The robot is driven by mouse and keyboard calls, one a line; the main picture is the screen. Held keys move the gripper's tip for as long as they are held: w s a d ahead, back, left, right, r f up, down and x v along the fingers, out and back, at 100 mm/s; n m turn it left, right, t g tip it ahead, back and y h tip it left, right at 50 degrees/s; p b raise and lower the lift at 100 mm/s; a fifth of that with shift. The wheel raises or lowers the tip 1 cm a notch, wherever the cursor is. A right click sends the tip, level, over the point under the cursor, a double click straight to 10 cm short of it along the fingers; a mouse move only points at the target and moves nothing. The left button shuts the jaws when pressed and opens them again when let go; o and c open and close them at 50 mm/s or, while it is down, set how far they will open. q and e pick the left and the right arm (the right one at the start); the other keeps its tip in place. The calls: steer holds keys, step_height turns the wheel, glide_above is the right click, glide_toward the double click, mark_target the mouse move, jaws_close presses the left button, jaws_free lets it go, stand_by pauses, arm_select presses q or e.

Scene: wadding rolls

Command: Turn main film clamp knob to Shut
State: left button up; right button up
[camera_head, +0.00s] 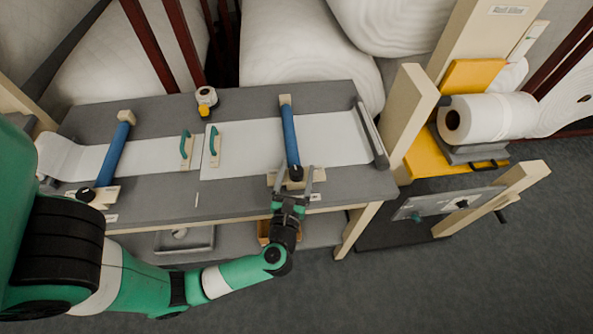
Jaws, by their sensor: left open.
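Two blue bars cross the white film on the grey table (335,95): a right blue bar (290,135) and a left blue bar (113,153). Each has a dark knob at its near end, a right knob (296,172) and a left knob (87,195). I cannot read the small labels, so I cannot tell which clamp is named main. My left gripper (294,178) is open at the near end of the right bar, its fingers on either side of the right knob. Contact and the knob's setting are unclear. My right gripper is not in view.
Two green-handled pieces (214,145) (186,148) lie mid-table. A tape roll (206,97) stands at the back edge. A wooden post (409,120) and a yellow stand with a white roll (492,117) are at the right. A grey tray (185,239) sits below the table.

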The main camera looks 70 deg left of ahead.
arm_select(q)
steer(key=shift+a, duration=0.1)
jaws_close()
stand_by(0.4)
steer(key=shift+m+t, duration=0.3)
steer(key=shift+t, duration=0.1)
steer(key=m+t+h+p, duration=0.2)
steer(key=m+t+h, duration=0.1)
steer(key=shift+s+a+r+t+h, duration=0.1)
steer(key=shift+a+t+h, duration=0.05)
steer(key=shift+t+h, duration=0.15)
steer(key=m+t+h+p, duration=0.2)
steer(key=m+h, duration=0.1)
steer(key=h, duration=0.1)
steer(key=shift+t, duration=0.3)
steer(key=shift+m+t+h, duration=0.3)
steer(key=shift+m+h, duration=0.2)
steer(key=shift+h, duration=0.2)
